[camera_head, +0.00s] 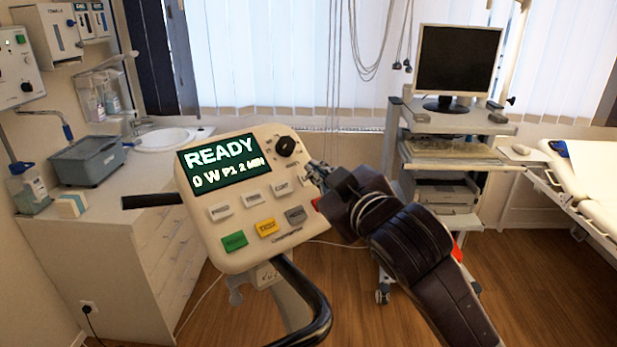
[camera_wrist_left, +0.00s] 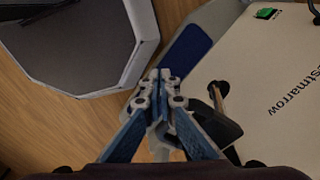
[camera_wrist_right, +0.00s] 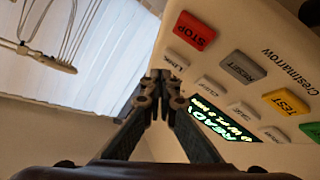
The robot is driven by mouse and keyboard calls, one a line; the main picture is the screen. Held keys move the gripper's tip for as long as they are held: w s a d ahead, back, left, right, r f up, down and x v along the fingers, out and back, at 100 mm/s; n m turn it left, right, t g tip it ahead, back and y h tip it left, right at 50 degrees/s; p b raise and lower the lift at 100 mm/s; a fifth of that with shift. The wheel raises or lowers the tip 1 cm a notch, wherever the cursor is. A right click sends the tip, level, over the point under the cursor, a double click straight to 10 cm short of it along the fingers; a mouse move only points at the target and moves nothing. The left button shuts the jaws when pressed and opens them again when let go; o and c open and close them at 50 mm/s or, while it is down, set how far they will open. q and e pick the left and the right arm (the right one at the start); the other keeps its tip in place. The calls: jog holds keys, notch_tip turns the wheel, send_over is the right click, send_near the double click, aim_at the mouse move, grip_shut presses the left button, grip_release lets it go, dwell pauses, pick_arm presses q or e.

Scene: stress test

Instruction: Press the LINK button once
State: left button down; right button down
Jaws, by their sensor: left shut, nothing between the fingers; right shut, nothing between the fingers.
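The cream control panel (camera_head: 208,238) has a dark screen (camera_head: 222,164) with READY and "0 W P1 2 MIN" on it. The small pale LINK button (camera_wrist_right: 177,60) shows in the right wrist view, beside the red STOP button (camera_wrist_right: 195,30). In the head view the LINK button is mostly hidden by my right gripper (camera_head: 314,168). My right gripper is shut and empty, its tips at the panel's right edge, close to LINK; I cannot tell whether they touch. My left gripper (camera_wrist_left: 161,80) is shut and empty beside a white casing marked "estmarrow" (camera_wrist_left: 285,60).
Near LINK are a black knob (camera_head: 285,146), other pale buttons, a grey RESET (camera_head: 296,215), a yellow TEST (camera_head: 267,228) and a green button (camera_head: 235,240). A black handle (camera_head: 318,310) curves below the panel. A cart with a monitor (camera_head: 457,62) stands behind.

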jog(key=shift+w+a+f, duration=0.2)
jog(key=shift+f, duration=0.1)
jog(key=shift+w+a+f, duration=0.1)
jog(key=shift+w+f, duration=0.05)
jog(key=shift+f, duration=0.25)
dwell(1.0)
jog(key=shift+r, duration=0.15)
jog(key=shift+s+d+r+p, duration=0.25)
jog(key=shift+r+p, duration=0.25)
jog(key=shift+p, duration=0.35)
jog(key=shift+d, duration=0.1)
jog(key=shift+s, duration=0.1)
